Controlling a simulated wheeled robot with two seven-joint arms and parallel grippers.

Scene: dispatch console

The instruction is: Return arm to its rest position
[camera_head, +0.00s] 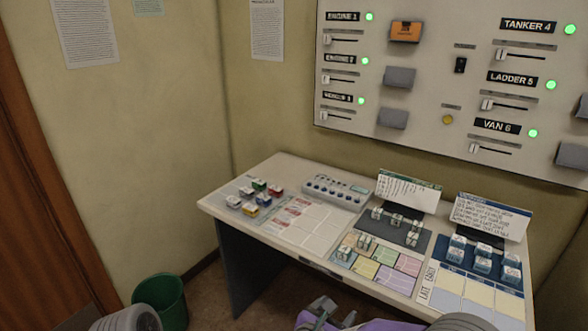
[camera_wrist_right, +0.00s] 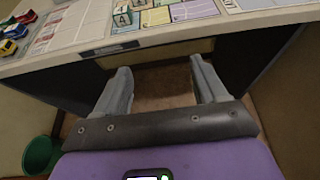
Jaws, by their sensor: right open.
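My right gripper (camera_head: 322,308) is at the bottom of the head view, in front of the desk's front edge. In the right wrist view my right gripper (camera_wrist_right: 160,70) has its two grey fingers spread wide, with nothing between them but floor and the desk's underside. The fingers point toward the desk (camera_wrist_right: 75,63) and appear apart from it. My purple right wrist shows behind the gripper in both views. My left gripper is not in view; only a grey rounded part of mine shows at the lower left.
The desk (camera_head: 285,172) holds small vehicles (camera_head: 248,202), lettered blocks, blue blocks (camera_head: 482,262), coloured cards and two propped signs. A wall panel (camera_head: 425,70) with sliders and green lamps is behind it. A green bin (camera_head: 172,298) stands left of the desk.

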